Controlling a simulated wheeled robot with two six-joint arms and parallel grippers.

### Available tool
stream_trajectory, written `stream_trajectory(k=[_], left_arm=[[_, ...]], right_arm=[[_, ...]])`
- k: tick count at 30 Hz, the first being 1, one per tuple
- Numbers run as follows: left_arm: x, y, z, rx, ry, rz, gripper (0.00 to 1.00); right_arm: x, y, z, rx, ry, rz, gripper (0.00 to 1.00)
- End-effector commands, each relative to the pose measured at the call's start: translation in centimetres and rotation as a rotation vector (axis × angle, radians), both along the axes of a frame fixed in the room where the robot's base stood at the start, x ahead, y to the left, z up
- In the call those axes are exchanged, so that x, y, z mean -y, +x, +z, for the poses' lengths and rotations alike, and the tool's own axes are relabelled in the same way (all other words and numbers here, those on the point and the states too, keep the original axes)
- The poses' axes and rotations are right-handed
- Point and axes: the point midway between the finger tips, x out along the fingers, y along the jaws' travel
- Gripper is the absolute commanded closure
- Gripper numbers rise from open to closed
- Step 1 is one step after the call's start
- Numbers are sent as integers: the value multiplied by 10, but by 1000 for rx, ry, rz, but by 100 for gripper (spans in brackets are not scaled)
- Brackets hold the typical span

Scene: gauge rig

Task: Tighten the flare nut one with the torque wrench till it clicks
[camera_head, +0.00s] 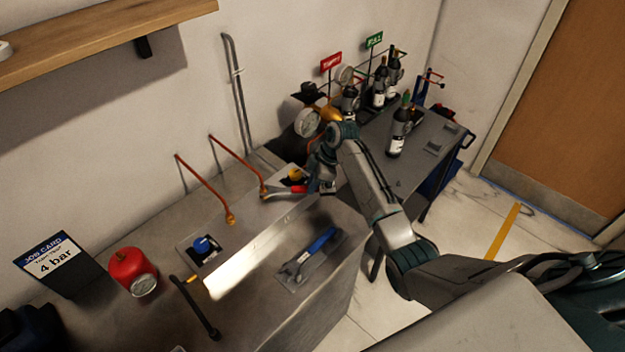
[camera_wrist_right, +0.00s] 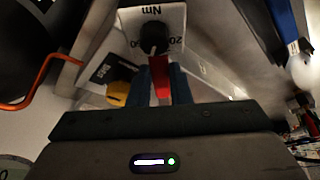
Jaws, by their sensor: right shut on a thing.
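My right gripper (camera_head: 318,182) is shut on a red-handled tool (camera_head: 298,189), whose grey end reaches left towards a brass nut (camera_head: 263,191) on a copper pipe; I cannot tell whether it touches. In the right wrist view the red handle (camera_wrist_right: 160,78) sits between the blue fingers (camera_wrist_right: 161,88). A black knob on a white "Nm" scale (camera_wrist_right: 153,38) is just beyond it. A second brass nut (camera_head: 230,219) ends another copper pipe further left. Neither nut's number is readable. A blue-handled wrench (camera_head: 320,242) lies on the bench front. My left gripper is out of view.
A blue knob (camera_head: 203,246) and a yellow knob (camera_head: 296,175) are on the bench fitting. A red gauge canister (camera_head: 132,270) and "4 bar" job card (camera_head: 54,264) stand at the left. A dark-handled tool (camera_head: 196,308) lies in front. Bottles (camera_head: 398,132) stand on the right-hand table.

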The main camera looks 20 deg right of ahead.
Motion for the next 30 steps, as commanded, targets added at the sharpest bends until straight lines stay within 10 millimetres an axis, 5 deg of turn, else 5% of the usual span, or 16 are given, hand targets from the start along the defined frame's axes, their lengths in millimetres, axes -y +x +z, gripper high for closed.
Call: stream_trajectory(k=[30], left_arm=[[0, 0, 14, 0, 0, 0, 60]], right_arm=[[-3, -6, 2, 1, -1, -49, 100]])
